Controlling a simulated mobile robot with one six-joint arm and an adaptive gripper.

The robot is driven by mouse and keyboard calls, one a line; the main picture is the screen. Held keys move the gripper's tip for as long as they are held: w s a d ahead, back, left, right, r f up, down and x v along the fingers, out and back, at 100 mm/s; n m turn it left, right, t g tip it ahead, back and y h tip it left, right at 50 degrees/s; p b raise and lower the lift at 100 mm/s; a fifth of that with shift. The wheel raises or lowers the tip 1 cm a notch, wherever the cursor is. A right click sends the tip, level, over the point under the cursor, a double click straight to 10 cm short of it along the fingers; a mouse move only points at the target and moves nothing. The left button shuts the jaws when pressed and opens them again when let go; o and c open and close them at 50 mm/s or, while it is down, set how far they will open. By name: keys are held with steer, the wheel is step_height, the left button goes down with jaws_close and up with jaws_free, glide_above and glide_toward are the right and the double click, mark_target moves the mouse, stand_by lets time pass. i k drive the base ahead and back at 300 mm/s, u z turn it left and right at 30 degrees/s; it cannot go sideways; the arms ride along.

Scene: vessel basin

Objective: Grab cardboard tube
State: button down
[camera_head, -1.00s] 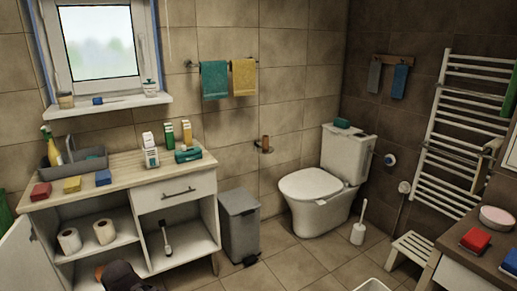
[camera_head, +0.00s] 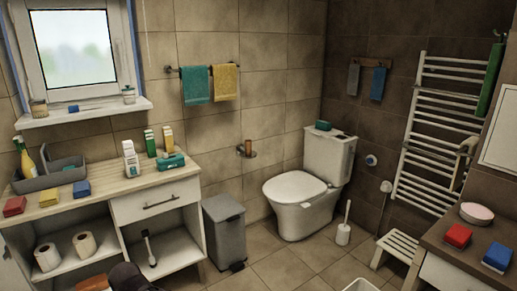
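My gripper's fingers are not visible. A dark rounded shape at the bottom left edge seems to be part of my arm.
A washstand (camera_head: 60,212) with bottles and a grey caddy (camera_head: 48,175) stands left. A grey bin (camera_head: 225,230) and the toilet (camera_head: 296,188) stand below the tube. A toilet brush (camera_head: 343,233) and white stool (camera_head: 398,248) are right. Floor between is clear.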

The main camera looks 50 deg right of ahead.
mark_target(248, 144)
steer(key=z, duration=1.35)
steer(key=k, duration=0.95)
steer(key=i, duration=0.65)
steer(key=z, duration=0.05)
